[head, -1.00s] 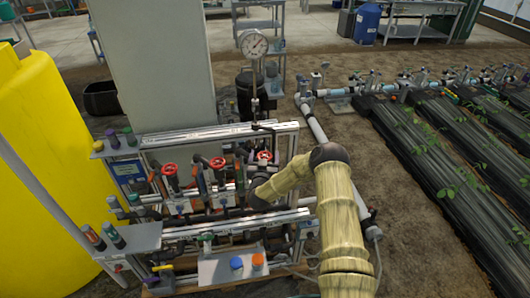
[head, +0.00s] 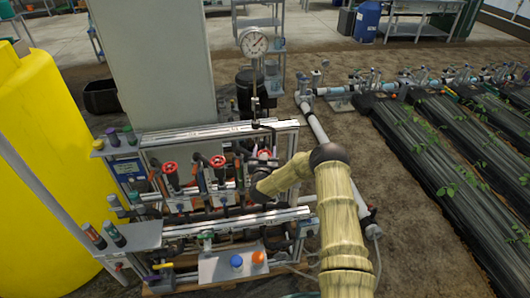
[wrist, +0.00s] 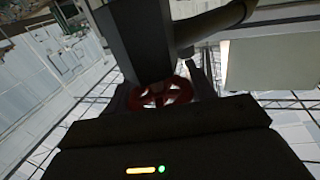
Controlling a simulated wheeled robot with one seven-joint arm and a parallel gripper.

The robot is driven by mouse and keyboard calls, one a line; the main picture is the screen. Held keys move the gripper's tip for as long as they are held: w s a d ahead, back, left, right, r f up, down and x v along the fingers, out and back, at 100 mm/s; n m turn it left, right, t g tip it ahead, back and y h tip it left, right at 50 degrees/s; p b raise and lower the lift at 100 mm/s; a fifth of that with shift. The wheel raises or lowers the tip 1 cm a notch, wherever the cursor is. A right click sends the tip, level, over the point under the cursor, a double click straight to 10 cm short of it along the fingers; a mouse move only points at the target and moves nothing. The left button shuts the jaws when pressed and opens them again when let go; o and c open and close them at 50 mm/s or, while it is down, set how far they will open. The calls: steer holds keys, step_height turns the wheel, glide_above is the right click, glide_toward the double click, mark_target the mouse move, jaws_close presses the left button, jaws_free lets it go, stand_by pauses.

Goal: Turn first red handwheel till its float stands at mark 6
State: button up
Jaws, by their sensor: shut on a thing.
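Two red handwheels, the left one (head: 170,168) and the middle one (head: 217,161), show on the skid's frame in the head view. My gripper (head: 263,160) is to the right of them, at the rack's right end, and covers most of the place there. In the wrist view a red handwheel (wrist: 160,96) with open spokes sits between the two fingers of my gripper (wrist: 162,92), which is shut on it. A dark block above hides part of its rim. The floats and scale marks are too small to read.
A round gauge (head: 253,43) stands on a post behind the rack. A yellow tank (head: 40,170) is at the left. A white panel with a blue knob (head: 236,262) and an orange knob (head: 258,257) is low in front.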

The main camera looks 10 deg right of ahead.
steer(key=shift+y+b, duration=0.3)
steer(key=n+y+b, duration=0.1)
steer(key=y+b, duration=0.1)
steer(key=n+y+b, duration=0.4)
steer(key=y, duration=0.1)
steer(key=shift+a+f, duration=0.25)
steer(key=shift+a, duration=0.1)
steer(key=n+y+b, duration=0.2)
steer(key=y, duration=0.1)
steer(key=shift+a+r+g+b, duration=0.1)
steer(key=shift+a+g+b, duration=0.1)
steer(key=shift+g+b, duration=0.15)
steer(key=shift+n+y, duration=0.3)
steer(key=shift+y, duration=0.2)
steer(key=shift+a+r+b, duration=0.1)
steer(key=shift+r+b, duration=0.05)
steer(key=shift+b, duration=0.15)
steer(key=o, duration=1)
